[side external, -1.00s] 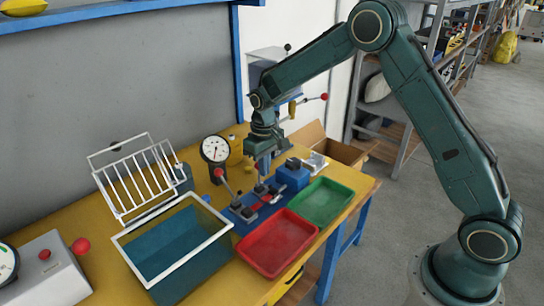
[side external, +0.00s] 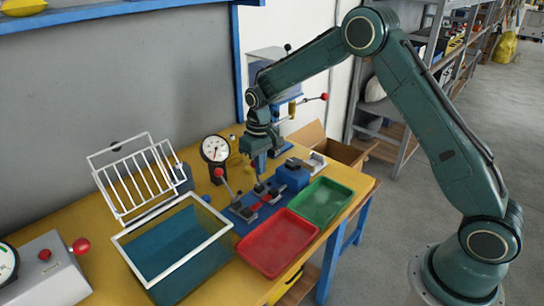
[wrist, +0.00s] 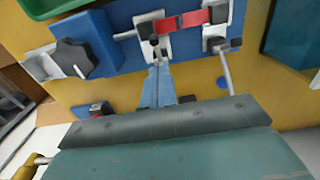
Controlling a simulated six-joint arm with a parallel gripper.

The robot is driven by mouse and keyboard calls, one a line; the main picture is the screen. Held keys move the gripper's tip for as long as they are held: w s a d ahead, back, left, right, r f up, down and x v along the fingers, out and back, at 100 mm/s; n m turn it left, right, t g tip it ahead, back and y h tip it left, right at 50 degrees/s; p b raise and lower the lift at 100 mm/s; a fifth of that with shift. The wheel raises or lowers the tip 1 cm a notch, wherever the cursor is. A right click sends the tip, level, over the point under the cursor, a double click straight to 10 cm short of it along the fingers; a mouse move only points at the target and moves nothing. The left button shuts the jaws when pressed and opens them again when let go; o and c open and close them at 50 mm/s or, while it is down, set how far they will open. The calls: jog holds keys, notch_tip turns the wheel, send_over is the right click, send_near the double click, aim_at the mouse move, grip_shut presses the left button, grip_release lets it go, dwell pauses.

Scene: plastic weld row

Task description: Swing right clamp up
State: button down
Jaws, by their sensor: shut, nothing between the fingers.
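My gripper (side external: 260,170) points down over the far side of the blue fixture plate (side external: 240,212). In the wrist view its blue fingers (wrist: 157,72) are shut together with nothing between them. The tips are close to the dark end of the right clamp (wrist: 153,36); I cannot tell whether they touch. A red plastic piece (wrist: 182,20) lies across the fixture between the two clamps. The left clamp (wrist: 217,38) has a grey lever, which stands up with a red ball (side external: 219,172) in the side view. The right clamp's lever is hard to make out.
A blue block with a black knob (wrist: 78,57) stands beside the clamps. A red tray (side external: 277,243) and a green tray (side external: 322,202) lie in front. A teal tank (side external: 175,245) is at left, and a dial gauge (side external: 214,149) stands behind.

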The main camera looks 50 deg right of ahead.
jog(key=shift+w, duration=0.15)
jog(key=shift+w+f, duration=0.25)
jog(key=shift+w, duration=0.4)
jog(key=shift+s, duration=0.2)
jog(key=shift+s, duration=0.5)
notch_tip(320, 180, up, 7)
dwell(1.2)
